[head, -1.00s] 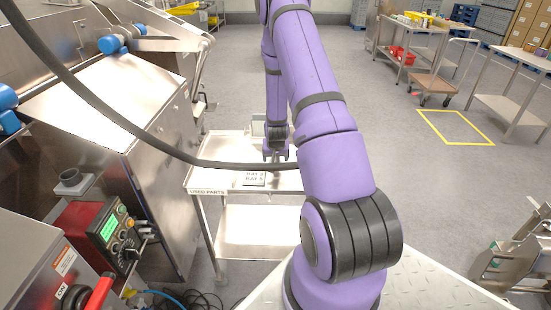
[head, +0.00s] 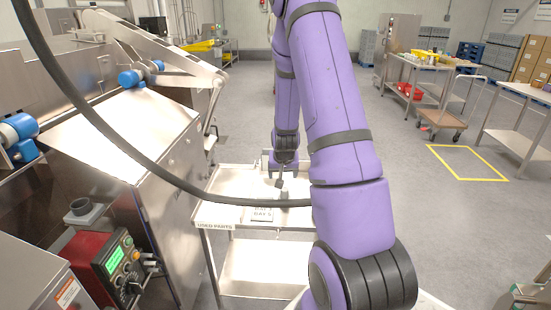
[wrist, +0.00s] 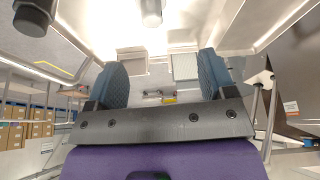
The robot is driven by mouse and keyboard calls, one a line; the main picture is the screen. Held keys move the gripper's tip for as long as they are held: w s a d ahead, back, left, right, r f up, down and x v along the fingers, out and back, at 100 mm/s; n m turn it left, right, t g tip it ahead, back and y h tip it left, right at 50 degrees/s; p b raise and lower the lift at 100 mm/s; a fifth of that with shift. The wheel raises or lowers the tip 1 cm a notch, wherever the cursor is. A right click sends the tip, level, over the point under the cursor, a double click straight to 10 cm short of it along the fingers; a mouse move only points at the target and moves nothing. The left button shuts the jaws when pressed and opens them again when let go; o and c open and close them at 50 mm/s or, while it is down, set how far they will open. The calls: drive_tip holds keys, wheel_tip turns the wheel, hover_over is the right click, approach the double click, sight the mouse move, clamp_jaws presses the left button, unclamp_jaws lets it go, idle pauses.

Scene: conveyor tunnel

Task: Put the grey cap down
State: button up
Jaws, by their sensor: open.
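My gripper (head: 283,173) is over the white-topped cart (head: 232,185) marked "USED PARTS". In the wrist view its two blue-grey fingers (wrist: 162,82) stand wide apart with nothing held between them. A small dark grey piece (head: 280,184) shows just under the fingers in the head view; it may be the grey cap, but it is too small to be sure. The wrist view shows a light grey cylinder (wrist: 151,12) at the top edge, beyond the fingers, and a darker one (wrist: 33,15) at the upper left. I cannot tell which is the cap.
A card (head: 261,212) with printed lettering lies near the cart's front edge. A dark hose crosses in front of the cart. A steel machine (head: 130,125) and a red control box (head: 110,262) stand at left.

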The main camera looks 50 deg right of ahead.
drive_tip(key=s+a+r+n+t+y, duration=0.1)
drive_tip(key=s+a+r+n, duration=0.1)
drive_tip(key=a+r, duration=0.8)
drive_tip(key=s+a+r+n+t+y, duration=0.1)
drive_tip(key=a+r+n, duration=0.1)
drive_tip(key=a+r, duration=0.8)
drive_tip(key=s+a+r+n, duration=0.1)
drive_tip(key=s+a+r, duration=0.2)
drive_tip(key=s, duration=0.3)
drive_tip(key=s+a+r+n, duration=0.2)
drive_tip(key=s+a+r, duration=0.2)
drive_tip(key=s, duration=0.3)
drive_tip(key=s+a+r+n+y, duration=0.1)
drive_tip(key=s+a+r, duration=0.2)
drive_tip(key=s+r, duration=0.3)
drive_tip(key=shift+s+a+n, duration=0.2)
drive_tip(key=shift+s+n, duration=0.2)
drive_tip(key=shift+s, duration=0.15)
